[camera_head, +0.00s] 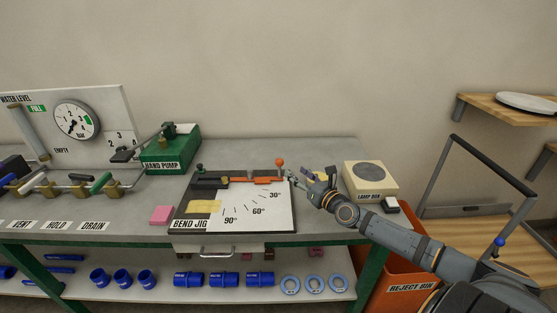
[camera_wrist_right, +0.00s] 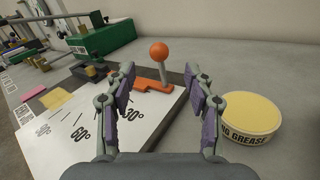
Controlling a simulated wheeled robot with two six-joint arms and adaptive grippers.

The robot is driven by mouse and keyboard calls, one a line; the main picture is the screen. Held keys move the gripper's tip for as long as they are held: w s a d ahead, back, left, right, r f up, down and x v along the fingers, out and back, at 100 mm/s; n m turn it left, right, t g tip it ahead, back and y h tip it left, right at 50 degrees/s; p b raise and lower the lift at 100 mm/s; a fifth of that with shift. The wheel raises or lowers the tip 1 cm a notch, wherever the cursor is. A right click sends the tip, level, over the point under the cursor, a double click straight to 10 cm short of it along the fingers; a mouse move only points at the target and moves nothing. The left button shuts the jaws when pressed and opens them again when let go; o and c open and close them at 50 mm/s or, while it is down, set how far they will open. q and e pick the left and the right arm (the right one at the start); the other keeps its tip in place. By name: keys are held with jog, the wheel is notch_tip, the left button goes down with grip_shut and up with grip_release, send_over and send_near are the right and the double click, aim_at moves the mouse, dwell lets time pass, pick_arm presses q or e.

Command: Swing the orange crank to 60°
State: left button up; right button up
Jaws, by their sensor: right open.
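The orange crank (camera_head: 242,180) lies along the back of the white bend jig board (camera_head: 245,215), its arm pointing right, above the 30° mark. Its upright handle ends in an orange ball (camera_head: 280,162). The board carries 30°, 60° and 90° marks. My right gripper (camera_head: 292,177) is open just right of the handle. In the right wrist view the orange ball (camera_wrist_right: 159,51) and handle show between the two open fingers (camera_wrist_right: 160,74), ahead of them and not gripped. The left gripper is not in view.
A yellow-lidded grease tin (camera_wrist_right: 250,112) stands close to the right finger. A lamp box (camera_head: 370,180) is at the bench's right end. The green hand pump (camera_head: 172,150) stands left of the jig, and a pink block (camera_head: 161,215) lies beside it.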

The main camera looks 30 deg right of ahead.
aim_at(282, 164)
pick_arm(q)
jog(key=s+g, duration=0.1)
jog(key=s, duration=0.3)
pick_arm(e)
jog(key=w, duration=0.3)
jog(key=shift+w+f, duration=0.1)
jog(key=shift+w, duration=0.15)
jog(key=w, duration=0.6)
jog(key=shift+a+f, duration=0.25)
jog(key=shift+a, duration=0.05)
jog(key=shift+w, duration=0.6)
jog(key=shift+s, duration=0.1)
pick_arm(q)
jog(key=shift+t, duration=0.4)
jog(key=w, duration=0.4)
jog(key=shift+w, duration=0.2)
pick_arm(e)
grip_shut()
